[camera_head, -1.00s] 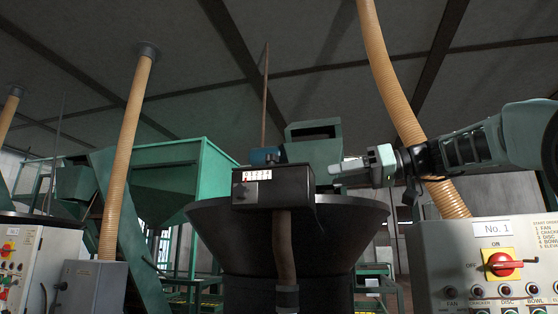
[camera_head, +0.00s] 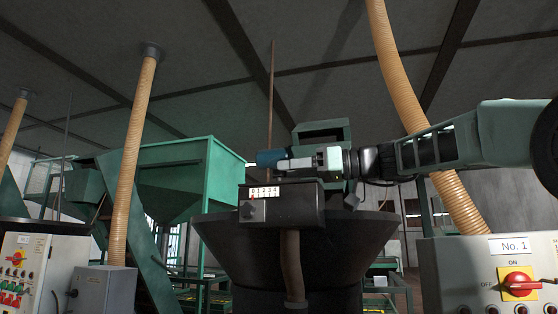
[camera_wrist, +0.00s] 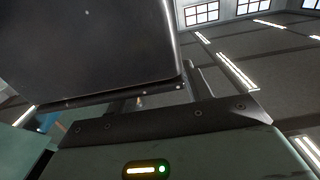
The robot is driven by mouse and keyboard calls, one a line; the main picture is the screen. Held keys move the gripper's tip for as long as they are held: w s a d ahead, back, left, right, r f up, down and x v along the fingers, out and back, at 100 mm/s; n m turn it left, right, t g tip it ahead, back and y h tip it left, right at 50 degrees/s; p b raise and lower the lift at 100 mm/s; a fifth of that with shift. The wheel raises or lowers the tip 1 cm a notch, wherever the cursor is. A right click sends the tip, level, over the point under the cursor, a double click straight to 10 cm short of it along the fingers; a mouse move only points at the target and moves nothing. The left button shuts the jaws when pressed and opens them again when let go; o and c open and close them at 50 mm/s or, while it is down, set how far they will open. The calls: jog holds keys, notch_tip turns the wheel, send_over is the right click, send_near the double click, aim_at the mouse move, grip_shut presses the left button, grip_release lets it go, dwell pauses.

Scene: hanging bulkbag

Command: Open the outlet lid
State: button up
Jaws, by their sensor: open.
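A dark box (camera_head: 281,204) with a dial (camera_head: 248,209) and a white number label (camera_head: 264,192) hangs on the front of the dark bowl (camera_head: 225,233), with an outlet pipe (camera_head: 292,266) running down below it. I cannot make out a separate outlet lid. My gripper (camera_head: 284,164) points left, just above the box's top edge in the head view, and is open. Whether it touches the box cannot be told. In the wrist view a dark flat panel (camera_wrist: 85,45), probably the box, fills the upper left, close to the gripper body. The fingertips are not clear there.
A green hopper (camera_head: 175,185) stands at the left. A ribbed tan hose (camera_head: 408,95) drops at the right behind my arm, and another (camera_head: 131,155) stands left. Control panels (camera_head: 495,275) and (camera_head: 35,265) sit at the lower right and left.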

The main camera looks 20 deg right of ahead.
jog(key=shift+p+x, duration=0.6)
jog(key=shift+x, duration=1.2)
grip_shut()
jog(key=shift+r, duration=0.1)
